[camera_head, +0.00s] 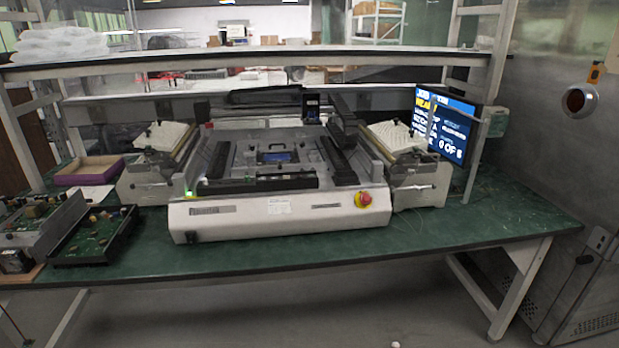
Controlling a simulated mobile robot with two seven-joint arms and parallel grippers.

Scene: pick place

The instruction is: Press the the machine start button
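The machine (280,214) is a wide white-grey unit with a dark top bed, standing on the green table. A round red knob on a yellow base (363,199) sits at the right end of its front face. A small glowing green spot (190,194) shows at the front left corner of the machine; I cannot tell whether it is a button or a lamp. No part is clearly marked as the start button. Neither of my grippers is in view.
Circuit boards in dark trays (95,237) lie at the table's left, near a purple-sided box (90,171). A lit monitor (443,135) stands at the right. The green table's (300,254) front strip before the machine is clear. A large metal cabinet (570,130) stands at far right.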

